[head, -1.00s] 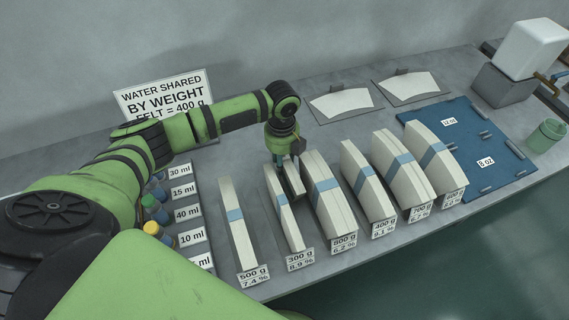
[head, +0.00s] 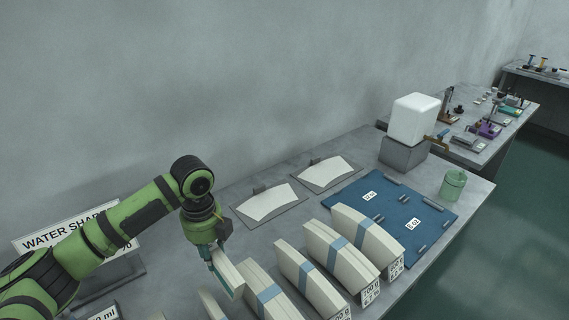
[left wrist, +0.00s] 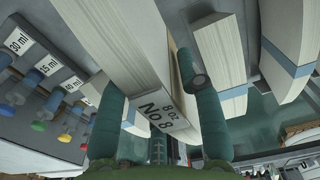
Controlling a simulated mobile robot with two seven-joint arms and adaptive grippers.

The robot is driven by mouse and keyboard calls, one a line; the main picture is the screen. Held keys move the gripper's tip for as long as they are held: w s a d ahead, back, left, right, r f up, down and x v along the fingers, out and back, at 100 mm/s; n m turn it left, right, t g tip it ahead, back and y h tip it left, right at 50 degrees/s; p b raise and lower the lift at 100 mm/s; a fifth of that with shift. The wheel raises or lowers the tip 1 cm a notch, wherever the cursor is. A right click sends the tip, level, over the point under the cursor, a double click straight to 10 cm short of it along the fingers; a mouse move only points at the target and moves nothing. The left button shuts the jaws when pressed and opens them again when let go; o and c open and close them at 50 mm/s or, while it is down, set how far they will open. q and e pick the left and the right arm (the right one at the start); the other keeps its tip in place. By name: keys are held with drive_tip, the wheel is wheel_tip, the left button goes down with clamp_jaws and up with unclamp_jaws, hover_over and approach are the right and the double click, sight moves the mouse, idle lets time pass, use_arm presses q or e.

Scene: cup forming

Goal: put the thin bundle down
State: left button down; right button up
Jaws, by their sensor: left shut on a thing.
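My left gripper (head: 222,268) is shut on a thin pale bundle (head: 230,272) at the left of the row of bundles in the head view. In the left wrist view my left gripper (left wrist: 157,90) has a dark finger on each side of the thin bundle (left wrist: 135,60), whose end label reads "8 oz No 8". The bundle is close beside a thicker blue-banded bundle (head: 257,278). I cannot tell whether it touches the table. My right gripper is not in view.
Several banded bundles (head: 363,238) stand in a row to the right. A blue board (head: 385,198) with 12 oz and 8 oz labels lies behind them, nearly bare. Two pale curved sheets (head: 265,203) lie at the back. A green cup (head: 453,186) stands near the right edge.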

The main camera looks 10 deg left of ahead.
sight(215, 252)
use_arm(q)
wheel_tip(215, 252, up, 8)
drive_tip(key=p, duration=0.5)
drive_tip(key=shift+w+p, duration=0.1)
drive_tip(key=shift+p, duration=0.2)
drive_tip(key=shift+s+d+f+n+b, duration=0.15)
drive_tip(key=shift+s+f+n+b, duration=0.1)
drive_tip(key=shift+f+n+b, duration=0.3)
drive_tip(key=n, duration=0.2)
drive_tip(key=s+d+n+b, duration=0.1)
drive_tip(key=n, duration=0.1)
drive_tip(key=d+n, duration=0.1)
drive_tip(key=n, duration=0.1)
drive_tip(key=shift+s+f, duration=0.1)
drive_tip(key=shift+s, duration=0.25)
drive_tip(key=s+d+n+b, duration=0.4)
drive_tip(key=s+n, duration=0.3)
drive_tip(key=n, duration=1.2)
drive_tip(key=shift+s+f, duration=0.3)
drive_tip(key=shift+s, duration=0.1)
drive_tip(key=shift+d, duration=0.1)
